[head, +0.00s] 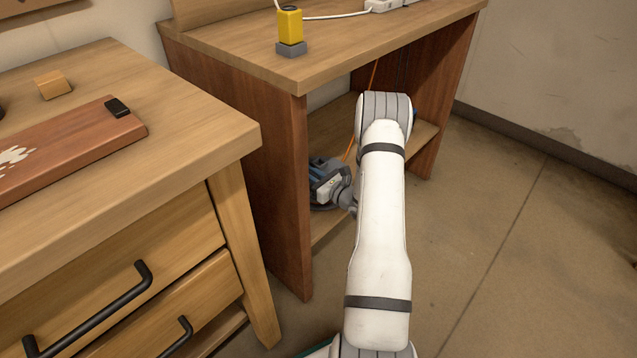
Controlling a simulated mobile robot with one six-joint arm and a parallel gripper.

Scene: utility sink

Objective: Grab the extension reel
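The extension reel (319,166) seems to be the dark blue and grey object on the lower shelf of the wooden bench, just inside its left side panel. An orange cord (349,149) rises from beside it behind my arm. My white arm reaches into the open bay, and its wrist end, with my gripper (325,188), is right at the reel and overlaps it in the picture. The fingers are too small and too mixed with the reel to make out, so I cannot tell whether they touch or hold it.
The bench top (340,58) overhangs the bay, with a yellow and grey block (290,30) and a white power strip (388,4) on it. A drawer cabinet (150,230) with black handles stands close on the left. The floor (520,220) on the right is clear.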

